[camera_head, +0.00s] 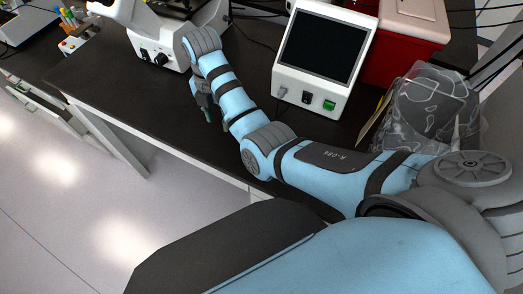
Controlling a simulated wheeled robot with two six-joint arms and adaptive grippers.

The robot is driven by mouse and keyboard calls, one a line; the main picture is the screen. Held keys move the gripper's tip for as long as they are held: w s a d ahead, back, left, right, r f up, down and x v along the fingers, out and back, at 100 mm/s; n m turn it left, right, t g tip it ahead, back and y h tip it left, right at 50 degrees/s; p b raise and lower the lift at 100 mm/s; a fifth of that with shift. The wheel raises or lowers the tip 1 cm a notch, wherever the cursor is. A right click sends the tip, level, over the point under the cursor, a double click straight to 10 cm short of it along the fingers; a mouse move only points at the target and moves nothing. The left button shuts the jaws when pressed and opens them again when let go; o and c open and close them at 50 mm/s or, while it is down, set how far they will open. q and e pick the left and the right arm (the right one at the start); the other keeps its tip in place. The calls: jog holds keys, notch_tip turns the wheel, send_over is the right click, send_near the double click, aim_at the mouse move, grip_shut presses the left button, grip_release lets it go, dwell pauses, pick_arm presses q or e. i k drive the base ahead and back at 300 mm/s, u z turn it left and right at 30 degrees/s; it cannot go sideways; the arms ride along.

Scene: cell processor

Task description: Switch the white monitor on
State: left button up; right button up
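The white monitor (285,84) stands on the black bench top, right of the picture's middle, turned toward me. Its screen (325,48) is dark. On its lower front are a green switch (329,104), a black switch or socket (306,97) and a small grey part (282,90). My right arm reaches in from the right, in front of the monitor. My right gripper (205,105) hangs over the bench, left of the monitor and apart from it. Its fingers are small and partly hidden, so its opening is unclear. My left gripper is not in view.
A white microscope (155,45) stands left of the monitor. A red box with a white lid (405,50) and a clear plastic bag (425,110) stand to the right. The black bench top (110,80) is clear at left, with its front edge below my gripper.

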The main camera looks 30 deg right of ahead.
aim_at(306, 97)
jog(key=k, duration=1.4)
